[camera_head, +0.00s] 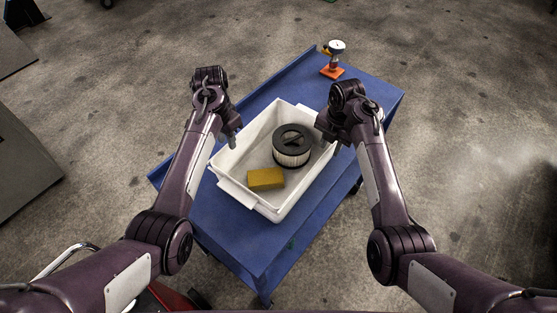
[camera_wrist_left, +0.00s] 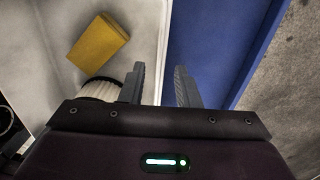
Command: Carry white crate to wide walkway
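The white crate (camera_head: 228,187) sits on a blue cart (camera_head: 240,243). It holds a yellow block (camera_head: 266,178) and a round black-topped filter (camera_head: 291,152). My left gripper (camera_head: 234,136) is at the crate's left wall. In the left wrist view its fingers (camera_wrist_left: 159,88) are apart, one on each side of the crate's wall (camera_wrist_left: 160,40), with the yellow block (camera_wrist_left: 98,42) inside the crate. My right gripper (camera_head: 329,143) is at the crate's right wall; its fingertips look apart, and any contact with the wall is unclear.
A gauge on an orange base (camera_head: 333,70) stands at the cart's far end, beyond the crate. Grey concrete floor (camera_head: 460,130) is open to the right and behind. A grey panel (camera_head: 20,165) stands at the left edge. The walkway cannot be picked out.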

